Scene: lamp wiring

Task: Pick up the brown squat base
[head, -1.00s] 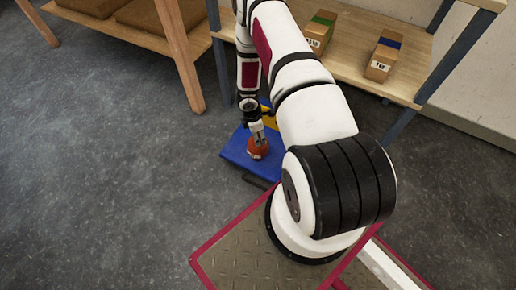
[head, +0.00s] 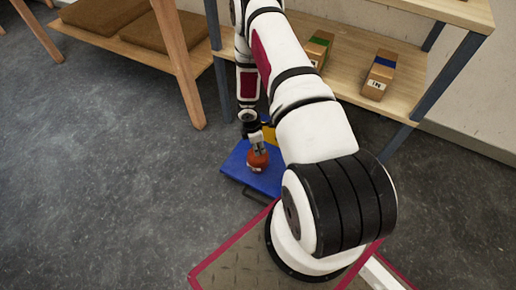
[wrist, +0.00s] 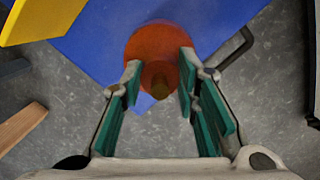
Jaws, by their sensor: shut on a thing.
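A round, squat, orange-red to rust-brown piece (wrist: 155,45) with a darker, olive-brown knob on it is between my fingers in the wrist view. It is the only thing that could match the brown squat base. My gripper (wrist: 159,75) is shut on it, with one fingertip against each side. In the head view, the piece (head: 257,160) hangs under my gripper (head: 258,150) over the blue platform (head: 235,166). A pale part shows at its lower edge. Whether it touches the platform cannot be told.
A yellow part (wrist: 40,15) stands at the upper left in the wrist view. A black handle (wrist: 236,50) sticks out from the blue platform. A wooden shelf with two cardboard boxes (head: 378,77) is behind. Grey floor (head: 110,200) at left is clear.

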